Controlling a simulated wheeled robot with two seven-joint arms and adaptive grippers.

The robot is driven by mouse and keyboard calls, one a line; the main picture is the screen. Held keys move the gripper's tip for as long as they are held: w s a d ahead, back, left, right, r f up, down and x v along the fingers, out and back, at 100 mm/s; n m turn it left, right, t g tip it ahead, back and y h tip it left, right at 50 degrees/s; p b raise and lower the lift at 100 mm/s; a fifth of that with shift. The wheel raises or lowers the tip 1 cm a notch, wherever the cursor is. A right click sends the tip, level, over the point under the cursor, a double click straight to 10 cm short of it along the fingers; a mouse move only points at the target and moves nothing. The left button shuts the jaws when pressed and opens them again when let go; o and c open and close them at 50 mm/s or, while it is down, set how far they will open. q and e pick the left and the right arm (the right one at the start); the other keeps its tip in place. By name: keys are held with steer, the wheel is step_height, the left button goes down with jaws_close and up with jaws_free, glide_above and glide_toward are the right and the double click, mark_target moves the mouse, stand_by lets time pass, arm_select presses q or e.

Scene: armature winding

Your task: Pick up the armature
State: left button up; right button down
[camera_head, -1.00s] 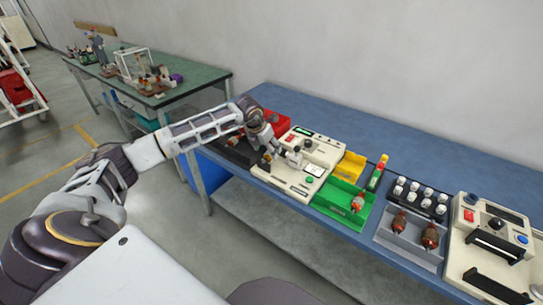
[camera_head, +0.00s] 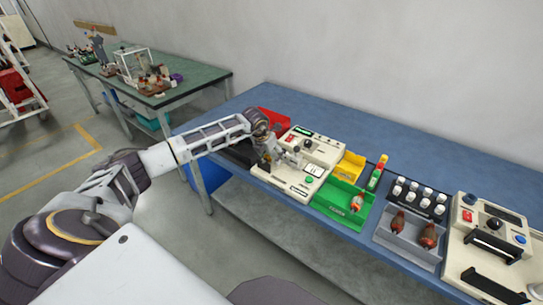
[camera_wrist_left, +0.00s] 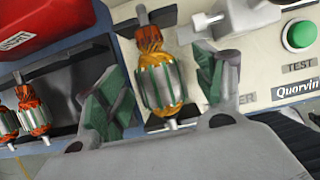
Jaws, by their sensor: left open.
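An armature (camera_wrist_left: 160,80) with orange copper windings and a silver-green core lies between the fingers of my left gripper (camera_wrist_left: 165,88) in the left wrist view. The gripper is open, with a finger on each side of the armature. The armature's upper shaft end is by a dark holder on the cream tester (camera_wrist_left: 265,75). In the head view, my left gripper (camera_head: 274,163) is over the left side of this tester (camera_head: 318,150), and it hides the armature there. Two more armatures (camera_wrist_left: 32,112) lie at the left in the wrist view, in a dark tray. My right gripper is not in view.
A green bin (camera_head: 335,198) holding an armature (camera_head: 357,203), a yellow bin (camera_head: 351,165) and a grey tray (camera_head: 405,248) with two armatures stand right of the tester. A red bin (camera_head: 275,121) is behind my wrist. The blue bench (camera_head: 400,155) is clear along the wall.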

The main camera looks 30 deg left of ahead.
arm_select(q)
steer(key=shift+r, duration=0.1)
steer(key=c, duration=1.5)
steer(key=shift+r+b, duration=0.4)
steer(key=shift+r, duration=4.6)
steer(key=shift+f, duration=0.15)
